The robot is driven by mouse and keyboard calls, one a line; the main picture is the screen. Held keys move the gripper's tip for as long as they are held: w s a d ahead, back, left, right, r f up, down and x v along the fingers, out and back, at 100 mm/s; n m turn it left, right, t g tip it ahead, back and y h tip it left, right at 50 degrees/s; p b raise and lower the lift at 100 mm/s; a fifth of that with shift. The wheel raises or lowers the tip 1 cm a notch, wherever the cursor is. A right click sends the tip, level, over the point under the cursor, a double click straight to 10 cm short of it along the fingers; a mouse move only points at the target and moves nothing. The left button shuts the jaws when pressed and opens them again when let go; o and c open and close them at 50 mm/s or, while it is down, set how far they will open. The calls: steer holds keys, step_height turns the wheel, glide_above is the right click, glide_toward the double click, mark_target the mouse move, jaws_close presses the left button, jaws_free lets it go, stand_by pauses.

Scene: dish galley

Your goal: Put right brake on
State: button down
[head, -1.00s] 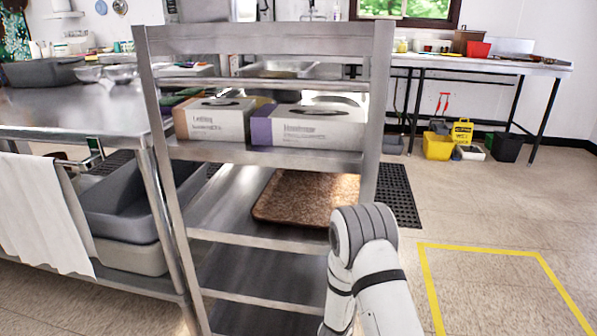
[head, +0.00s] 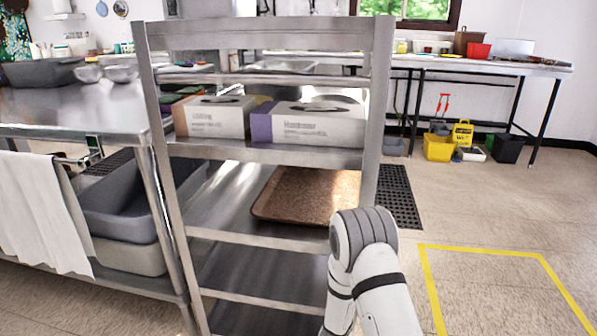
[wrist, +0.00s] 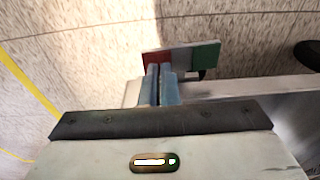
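A steel shelf trolley (head: 264,37) stands upright in front of me in the head view. In the wrist view, a small brake plate (wrist: 184,58) coloured red, grey and green sits low at the trolley, with floor behind it. The red end is at the left and the green end at the right. My gripper (wrist: 160,72) has its two blue fingers close together, with nothing visible between them. The fingertips overlap the plate's red and grey part in the picture; I cannot tell whether they touch it. The head view shows my arm, but my gripper is hidden there.
A dark wheel (wrist: 309,54) shows at the wrist view's right edge. The trolley carries boxes (head: 318,124) and a brown tray (head: 300,196). A steel table (head: 70,112) stands at the left. Yellow-taped floor (head: 490,290) at the right is clear.

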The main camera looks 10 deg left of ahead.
steer(key=shift+f, duration=0.3)
steer(key=shift+r, duration=0.15)
step_height(320, 180, up, 7)
steer(key=p, duration=0.7)
stand_by(0.4)
